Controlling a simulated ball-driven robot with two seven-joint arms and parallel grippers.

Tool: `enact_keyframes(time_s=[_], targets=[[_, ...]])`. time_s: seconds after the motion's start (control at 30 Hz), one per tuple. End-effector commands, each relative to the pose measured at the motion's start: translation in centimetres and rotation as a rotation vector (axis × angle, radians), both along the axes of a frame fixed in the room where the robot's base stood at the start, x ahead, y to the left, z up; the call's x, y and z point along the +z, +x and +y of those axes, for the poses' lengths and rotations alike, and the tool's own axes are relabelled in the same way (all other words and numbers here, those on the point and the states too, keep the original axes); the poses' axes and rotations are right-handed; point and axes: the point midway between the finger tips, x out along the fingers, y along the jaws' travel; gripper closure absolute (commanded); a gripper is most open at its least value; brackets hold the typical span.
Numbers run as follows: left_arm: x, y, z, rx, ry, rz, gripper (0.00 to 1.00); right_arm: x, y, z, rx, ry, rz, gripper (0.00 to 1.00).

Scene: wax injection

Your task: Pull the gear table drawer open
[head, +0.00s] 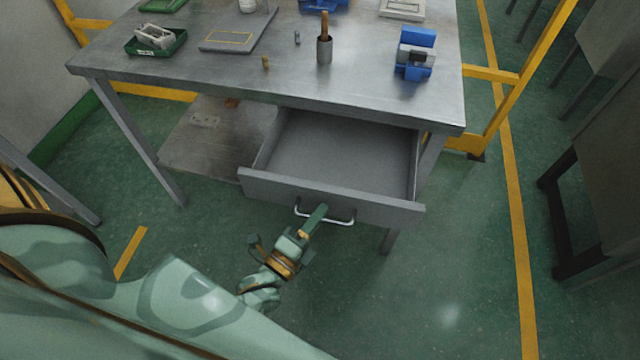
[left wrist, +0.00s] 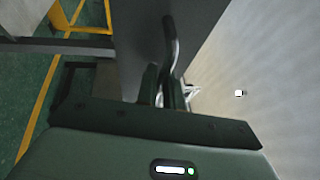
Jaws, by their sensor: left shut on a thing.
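The gear table (head: 350,92) is a grey metal table. Its drawer (head: 332,160) is pulled well out and looks empty. A silver bar handle (head: 340,221) runs across the drawer front (head: 270,187). My green left gripper (head: 312,222) is shut on the handle near its left part. In the left wrist view the handle (left wrist: 171,40) runs to the fingers (left wrist: 165,92), which close around it. The fingertips are partly hidden there. My right gripper is in neither view.
A lower shelf (head: 205,138) sits under the table. Yellow rails stand behind and at the right. The floor before the drawer is clear.

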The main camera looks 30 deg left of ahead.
Motion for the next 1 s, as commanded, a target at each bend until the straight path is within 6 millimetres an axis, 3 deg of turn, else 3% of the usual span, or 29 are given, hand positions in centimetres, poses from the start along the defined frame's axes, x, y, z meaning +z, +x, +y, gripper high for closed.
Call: enact_keyframes(time_s=[0.3,0.33,0.37,0.83,1.0], targets=[[-0.1,-0.1,0.0,0.001,-0.001,0.003,1.0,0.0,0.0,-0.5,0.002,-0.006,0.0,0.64],[-0.1,-0.1,0.0,0.001,-0.001,0.003,0.86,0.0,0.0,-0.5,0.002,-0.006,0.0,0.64],[-0.1,-0.1,0.0,0.001,-0.001,0.003,0.82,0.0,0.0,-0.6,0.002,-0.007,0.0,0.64],[-0.1,-0.1,0.0,0.0,-0.001,0.001,0.82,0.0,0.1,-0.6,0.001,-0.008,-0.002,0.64],[-0.4,-1.8,0.2,0.001,-0.001,0.004,0.82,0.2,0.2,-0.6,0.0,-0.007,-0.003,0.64]])
